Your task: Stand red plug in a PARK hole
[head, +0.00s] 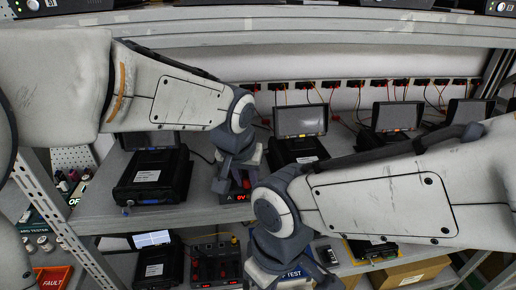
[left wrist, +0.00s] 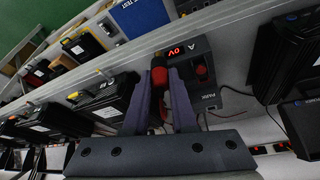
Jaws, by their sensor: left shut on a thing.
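The red plug (left wrist: 160,76) is between the two fingers of my left gripper (left wrist: 168,100) in the left wrist view. The gripper is shut on it and hangs over the unit marked A (left wrist: 190,45), whose red display reads 0V. The plug's lower end is hidden, so I cannot tell whether it touches the unit. The PARK label (left wrist: 209,97) is on the same unit, to the right of the fingers; its holes are not clear. In the head view my left gripper (head: 232,182) is just above the unit (head: 236,197). My right gripper (head: 290,272) is low, near a TEST label; its jaws are unclear.
Another red piece (left wrist: 202,72) is on the unit beside the PARK label. A black device (head: 152,180) stands left of my left gripper, and a screen (head: 300,121) stands behind it. Red and black leads hang from the back rail. The shelf front edge (head: 150,218) runs below.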

